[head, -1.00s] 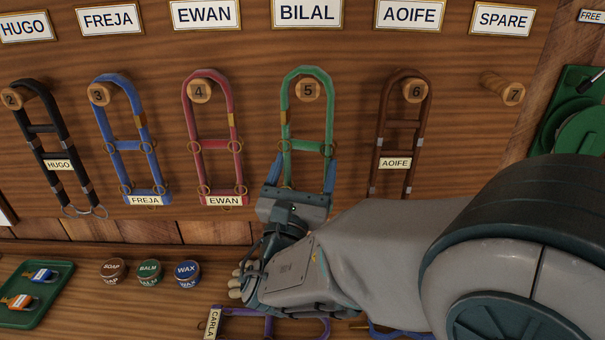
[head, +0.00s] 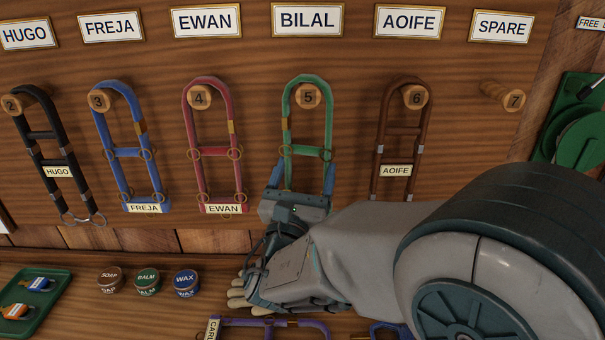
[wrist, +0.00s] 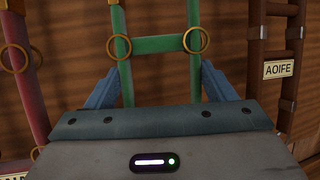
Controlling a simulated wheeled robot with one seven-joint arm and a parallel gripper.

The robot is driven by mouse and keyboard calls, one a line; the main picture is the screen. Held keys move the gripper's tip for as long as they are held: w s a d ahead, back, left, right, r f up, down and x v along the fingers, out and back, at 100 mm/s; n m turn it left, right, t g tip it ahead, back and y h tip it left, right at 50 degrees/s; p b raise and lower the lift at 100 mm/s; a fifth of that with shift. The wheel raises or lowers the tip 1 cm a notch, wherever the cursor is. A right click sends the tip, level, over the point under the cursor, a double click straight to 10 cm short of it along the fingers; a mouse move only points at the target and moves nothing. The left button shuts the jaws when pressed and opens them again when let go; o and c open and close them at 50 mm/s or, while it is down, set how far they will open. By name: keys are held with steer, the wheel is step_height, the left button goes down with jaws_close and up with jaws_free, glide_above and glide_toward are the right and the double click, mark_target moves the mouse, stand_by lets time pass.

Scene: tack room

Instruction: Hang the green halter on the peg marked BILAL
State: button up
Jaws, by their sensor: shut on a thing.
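The green halter (head: 326,119) is upright against the board, its top loop around peg 5 (head: 307,96), under the BILAL sign (head: 307,19). I cannot tell whether the loop's strap bears on the peg. My gripper (head: 302,178) is shut on the lower part of the green halter, below its cross strap and brass rings. In the wrist view the halter (wrist: 160,44) rises between the two blue fingers of my gripper (wrist: 161,86). Its lower end is hidden behind the gripper body.
The red EWAN halter (head: 187,122) hangs to the left and the brown AOIFE halter (head: 378,130) to the right, both close. Peg 7 (head: 514,100) under SPARE is bare. Tins, a green tray (head: 52,302) and a purple halter (head: 262,322) lie on the bench below.

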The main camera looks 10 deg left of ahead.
steer(key=o, duration=1.2)
steer(key=shift+o, duration=0.2)
steer(key=b+v, duration=0.2)
steer(key=v, duration=1.2)
steer(key=w+d+f+m+g+h+p, duration=0.1)
steer(key=w+d+m+g+h+p, duration=0.25)
steer(key=d+m+g+h, duration=1.2)
steer(key=s+d+f+m+g+y+p, duration=0.2)
steer(key=s+d+f+m+g+y, duration=0.1)
steer(key=s+d+m+y, duration=0.25)
steer(key=s+d+f+m+g+y+p, duration=0.1)
steer(key=s+d+f+m+g+y, duration=0.15)
steer(key=d+m+y, duration=0.4)
steer(key=shift+w+d+r+m+t+y+p, duration=0.1)
steer(key=shift+r+m+t+y+p, duration=0.15)
steer(key=shift+r+m+y, duration=0.8)
steer(key=shift+w+a+r+m+t+y+p, duration=0.15)
steer(key=shift+m+y+p, duration=0.25)
steer(key=shift+m, duration=1.4)
steer(key=shift+d+r+m+t+y+p, duration=0.25)
steer(key=shift+r+m+y, duration=0.35)
steer(key=shift+m, duration=0.8)
